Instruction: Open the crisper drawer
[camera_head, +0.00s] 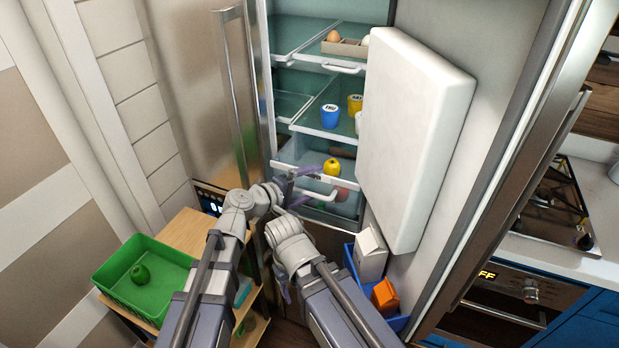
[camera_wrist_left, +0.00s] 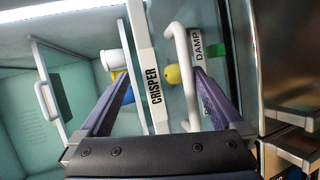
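The crisper drawer (camera_head: 345,196) is low in the open fridge, a clear bin with a white front bar and handle (camera_head: 318,195). A yellow fruit (camera_head: 331,167) shows at it. In the left wrist view the white handle (camera_wrist_left: 181,75) stands beside the strip lettered CRISPER (camera_wrist_left: 153,88) and a DAMP label (camera_wrist_left: 196,48). My left gripper (camera_head: 305,190) is at the drawer front; its fingers (camera_wrist_left: 160,95) are spread, with the handle showing between them. I cannot tell whether they touch it. My right arm (camera_head: 290,245) hangs lower; its fingers are mostly hidden.
Fridge shelves above hold blue and yellow cups (camera_head: 331,115) and eggs (camera_head: 334,36). The thick white door (camera_head: 415,140) stands open at right. A green crate (camera_head: 115,272) sits on a wooden stand at left. A blue bin (camera_head: 398,322) with cartons is below the door.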

